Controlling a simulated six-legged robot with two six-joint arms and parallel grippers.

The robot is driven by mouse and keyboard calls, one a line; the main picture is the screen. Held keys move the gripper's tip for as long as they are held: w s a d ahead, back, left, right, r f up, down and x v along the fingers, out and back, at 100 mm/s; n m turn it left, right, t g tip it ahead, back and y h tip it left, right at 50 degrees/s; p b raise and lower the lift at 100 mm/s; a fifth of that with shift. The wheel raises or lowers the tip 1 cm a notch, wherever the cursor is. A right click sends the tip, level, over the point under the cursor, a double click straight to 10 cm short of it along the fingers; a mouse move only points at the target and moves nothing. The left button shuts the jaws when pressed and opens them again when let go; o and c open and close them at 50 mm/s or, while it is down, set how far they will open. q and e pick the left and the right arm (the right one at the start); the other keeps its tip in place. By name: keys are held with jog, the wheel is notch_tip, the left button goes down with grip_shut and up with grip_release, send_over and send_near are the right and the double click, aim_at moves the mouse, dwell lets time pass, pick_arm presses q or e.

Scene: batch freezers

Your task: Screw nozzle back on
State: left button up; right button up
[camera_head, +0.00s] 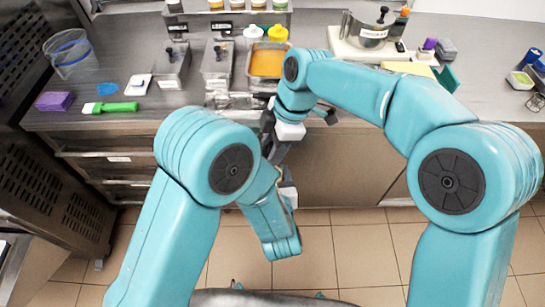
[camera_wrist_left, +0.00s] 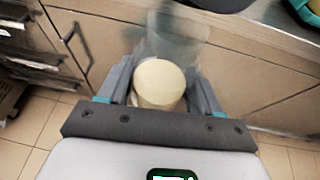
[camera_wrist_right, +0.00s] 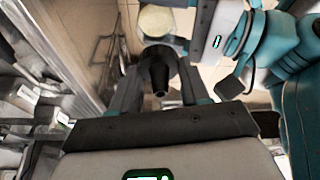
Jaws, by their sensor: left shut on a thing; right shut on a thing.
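The dark, cone-shaped nozzle (camera_wrist_right: 158,68) is between the fingers of my right gripper (camera_wrist_right: 158,92), which is shut on it, in the right wrist view. My left gripper (camera_wrist_left: 160,90) is shut on a round cream-coloured piece (camera_wrist_left: 158,82), with a blurred translucent body beyond it. A pale round end (camera_wrist_right: 156,20) also shows just beyond the nozzle in the right wrist view. I cannot tell whether nozzle and piece touch. In the head view both grippers meet in front of the counter's edge, where my arms hide the held things.
The steel counter (camera_head: 128,63) runs along the back, with drawers below. On it stand metal containers, an orange-filled tray (camera_head: 267,62), a clear jug (camera_head: 70,52), a green-handled brush (camera_head: 110,107) and a purple block (camera_head: 55,101). Tiled floor lies below my grippers.

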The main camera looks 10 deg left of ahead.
jog(key=shift+f, duration=0.9)
jog(key=shift+f, duration=0.55)
